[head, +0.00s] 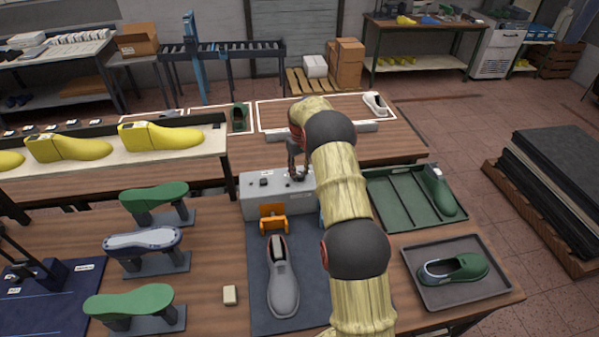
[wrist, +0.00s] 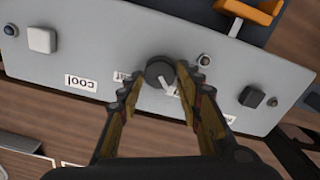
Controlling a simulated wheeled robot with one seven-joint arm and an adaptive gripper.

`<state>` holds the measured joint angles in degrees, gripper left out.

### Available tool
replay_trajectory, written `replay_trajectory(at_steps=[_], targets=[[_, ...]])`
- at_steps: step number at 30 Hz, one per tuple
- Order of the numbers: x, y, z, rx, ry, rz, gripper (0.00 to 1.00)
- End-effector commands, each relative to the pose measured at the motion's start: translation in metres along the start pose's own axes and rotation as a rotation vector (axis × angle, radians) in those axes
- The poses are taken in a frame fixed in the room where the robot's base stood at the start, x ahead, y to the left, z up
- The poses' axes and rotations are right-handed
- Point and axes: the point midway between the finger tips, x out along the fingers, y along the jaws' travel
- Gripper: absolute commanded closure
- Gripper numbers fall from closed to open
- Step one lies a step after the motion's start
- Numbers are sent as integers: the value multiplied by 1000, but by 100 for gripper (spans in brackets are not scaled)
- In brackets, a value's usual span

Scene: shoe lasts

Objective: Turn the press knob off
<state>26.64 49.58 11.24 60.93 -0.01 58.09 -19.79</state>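The grey control box (head: 262,203) stands at the back of the near bench; its top panel (wrist: 110,45) fills much of the wrist view. A round dark knob (wrist: 159,72) with a white pointer mark sits mid-panel. My gripper (wrist: 161,76) is over it, with one fingertip on each side of the knob. The fingers look apart, with a small gap to the knob; firm contact cannot be made out. In the head view my gripper (head: 297,172) is above the box and the knob is hard to see. A label beside the knob is partly hidden by a finger.
The panel also has a white square button (wrist: 41,39), a black square button (wrist: 251,96), small round lamps and a "cool" label (wrist: 82,83). An orange bracket (head: 273,219) stands in front of the box. A grey shoe (head: 282,285) and green tray (head: 400,200) are nearby.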

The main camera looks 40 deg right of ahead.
Motion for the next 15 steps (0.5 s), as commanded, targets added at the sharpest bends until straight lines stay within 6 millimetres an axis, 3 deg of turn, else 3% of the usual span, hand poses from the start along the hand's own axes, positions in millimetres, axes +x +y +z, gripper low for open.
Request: replay_trajectory(at_steps=[6,15], targets=[[1,0,1,1,-2,-1,52],[0,0,1,1,-2,-1,52]])
